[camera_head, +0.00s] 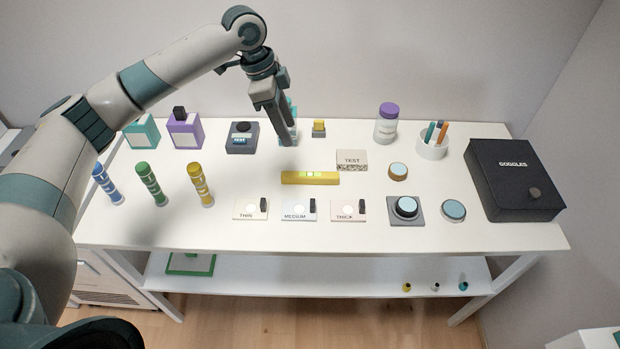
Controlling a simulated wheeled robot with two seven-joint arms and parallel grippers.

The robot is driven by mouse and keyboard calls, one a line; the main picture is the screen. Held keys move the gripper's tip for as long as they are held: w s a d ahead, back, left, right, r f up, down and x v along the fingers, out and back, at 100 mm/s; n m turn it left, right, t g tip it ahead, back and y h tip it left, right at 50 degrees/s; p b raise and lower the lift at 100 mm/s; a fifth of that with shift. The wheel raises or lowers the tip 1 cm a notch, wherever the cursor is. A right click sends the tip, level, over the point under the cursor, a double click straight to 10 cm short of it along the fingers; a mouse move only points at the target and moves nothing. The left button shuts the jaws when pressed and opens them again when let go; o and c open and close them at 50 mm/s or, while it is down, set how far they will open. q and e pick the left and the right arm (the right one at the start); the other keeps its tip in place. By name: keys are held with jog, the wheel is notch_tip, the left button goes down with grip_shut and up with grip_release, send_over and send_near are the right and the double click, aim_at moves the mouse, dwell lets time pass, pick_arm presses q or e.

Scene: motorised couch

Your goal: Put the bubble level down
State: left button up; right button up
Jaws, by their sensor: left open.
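The yellow bubble level (292,178) lies flat on the white table near its middle, with a bright green window at its centre. My left gripper (289,142) points down above and behind the level, apart from it. It is open, and nothing shows between its fingers. My right gripper is not in view.
Three labelled cards, the medium one (298,211) among them, lie in front of the level. A TEST block (351,160) stands behind its right end. A black goggles box (515,180) is at the right. Coloured cylinders, like the green one (151,184), stand left.

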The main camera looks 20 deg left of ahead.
pick_arm(q)
jog(key=f, duration=0.1)
jog(key=p, duration=0.3)
send_over(309, 174)
jog(key=s+a, duration=0.1)
jog(key=a, duration=0.1)
notch_tip(309, 174, down, 10)
jog(key=shift+s+d+f, duration=0.1)
jog(key=shift+s, duration=0.05)
jog(key=shift+f, duration=0.25)
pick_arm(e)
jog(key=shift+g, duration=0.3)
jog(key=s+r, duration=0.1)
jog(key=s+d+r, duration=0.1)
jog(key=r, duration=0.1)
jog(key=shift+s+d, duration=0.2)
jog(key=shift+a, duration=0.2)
pick_arm(q)
jog(key=shift+d+f+p, duration=0.15)
jog(key=shift+f+p, duration=0.05)
jog(key=shift+p, duration=0.25)
jog(key=p+x, duration=0.1)
jog(key=x, duration=0.3)
jog(key=shift+w+d+r+p, duration=0.1)
jog(key=shift+w+p, duration=0.3)
jog(key=shift+f, duration=0.4)
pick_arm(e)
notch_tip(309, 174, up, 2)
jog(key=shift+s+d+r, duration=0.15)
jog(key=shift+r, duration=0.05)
